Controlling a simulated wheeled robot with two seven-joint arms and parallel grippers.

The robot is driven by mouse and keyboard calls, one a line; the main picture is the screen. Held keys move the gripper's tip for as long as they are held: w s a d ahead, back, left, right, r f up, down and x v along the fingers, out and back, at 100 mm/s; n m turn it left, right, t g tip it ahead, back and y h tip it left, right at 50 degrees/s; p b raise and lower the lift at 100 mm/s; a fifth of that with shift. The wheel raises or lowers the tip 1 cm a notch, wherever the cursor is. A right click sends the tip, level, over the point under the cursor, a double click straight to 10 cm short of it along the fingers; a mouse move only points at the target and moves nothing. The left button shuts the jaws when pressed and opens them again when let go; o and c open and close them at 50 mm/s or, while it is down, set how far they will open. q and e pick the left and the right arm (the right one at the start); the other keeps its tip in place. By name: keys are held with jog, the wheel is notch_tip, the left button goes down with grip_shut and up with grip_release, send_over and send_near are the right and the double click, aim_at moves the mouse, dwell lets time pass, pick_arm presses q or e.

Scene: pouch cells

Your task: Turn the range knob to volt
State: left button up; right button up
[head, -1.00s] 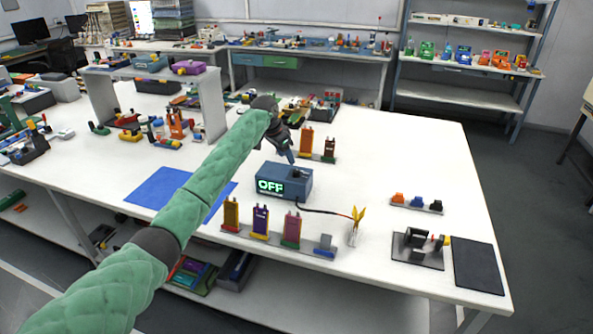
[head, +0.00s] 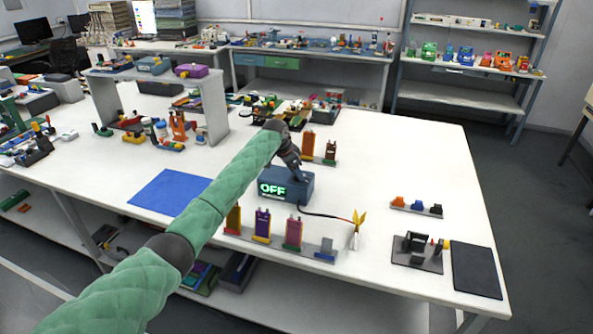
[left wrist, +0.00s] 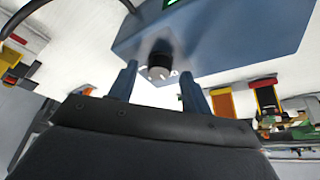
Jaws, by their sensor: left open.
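The blue-grey meter (head: 270,198) stands on the white table, its green display reading OFF. Its dark range knob is on top, hidden behind my gripper in the head view. In the left wrist view the knob (left wrist: 160,57) shows as a black cylinder with a pale end, on the blue meter body (left wrist: 235,35). My left gripper (head: 301,177) is over the top of the meter, pointing down. In the left wrist view the left gripper's (left wrist: 159,72) two fingers are apart, with the knob between or just beyond their tips. Whether they touch it is unclear.
A dark cable (head: 325,216) runs from the meter to yellow probes (head: 357,226). A blue mat (head: 165,190) lies left.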

pick_arm(q)
jog(key=shift+d+f, duration=0.15)
jog(key=shift+f, duration=0.25)
pick_arm(e)
jog(key=shift+d+f, duration=0.1)
jog(key=shift+f, duration=0.25)
pick_arm(q)
jog(key=shift+c, duration=0.2)
jog(key=c, duration=1)
jog(key=shift+o, duration=0.2)
